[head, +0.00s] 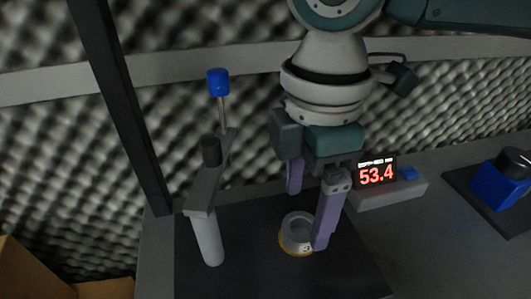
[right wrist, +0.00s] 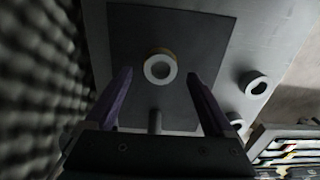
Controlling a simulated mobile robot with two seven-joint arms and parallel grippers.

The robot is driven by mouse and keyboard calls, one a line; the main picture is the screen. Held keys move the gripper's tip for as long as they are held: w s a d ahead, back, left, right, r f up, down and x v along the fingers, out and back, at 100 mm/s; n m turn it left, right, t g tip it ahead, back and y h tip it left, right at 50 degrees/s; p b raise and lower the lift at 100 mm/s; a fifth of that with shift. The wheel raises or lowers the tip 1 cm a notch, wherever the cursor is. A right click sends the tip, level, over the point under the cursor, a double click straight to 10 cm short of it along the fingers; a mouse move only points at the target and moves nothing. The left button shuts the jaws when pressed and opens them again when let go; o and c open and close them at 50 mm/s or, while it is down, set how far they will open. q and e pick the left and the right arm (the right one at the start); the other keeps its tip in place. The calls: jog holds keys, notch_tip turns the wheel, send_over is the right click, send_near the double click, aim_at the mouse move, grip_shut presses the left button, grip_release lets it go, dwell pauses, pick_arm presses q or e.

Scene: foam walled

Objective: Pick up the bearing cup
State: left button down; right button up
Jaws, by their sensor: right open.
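The bearing cup (head: 293,240) is a small pale grey ring-shaped cup with a yellowish lower edge. It stands upright on a dark mat (head: 240,270); in the right wrist view the cup (right wrist: 171,70) shows as a ring with a round opening. My right gripper (head: 306,218) is open and points down over the mat. Its purple fingers (right wrist: 159,74) appear on either side of the cup in the right wrist view, with a gap to it on both sides. In the head view the near finger covers part of the cup's right side. My left gripper is not in view.
A grey lever stand with a blue knob (head: 218,82) is left of the cup. A readout (head: 377,173) showing 53.4 and a blue block (head: 498,184) are at right. A cardboard box (head: 30,275) is lower left. Another ring (right wrist: 254,83) lies off the mat. Foam walls stand behind.

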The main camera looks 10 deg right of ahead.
aim_at(300, 235)
notch_tip(300, 235, down, 4)
jog(key=shift+s+a+r, duration=0.1)
jog(key=shift+a, duration=0.05)
jog(key=shift+r, duration=0.1)
grip_shut()
dwell(0.6)
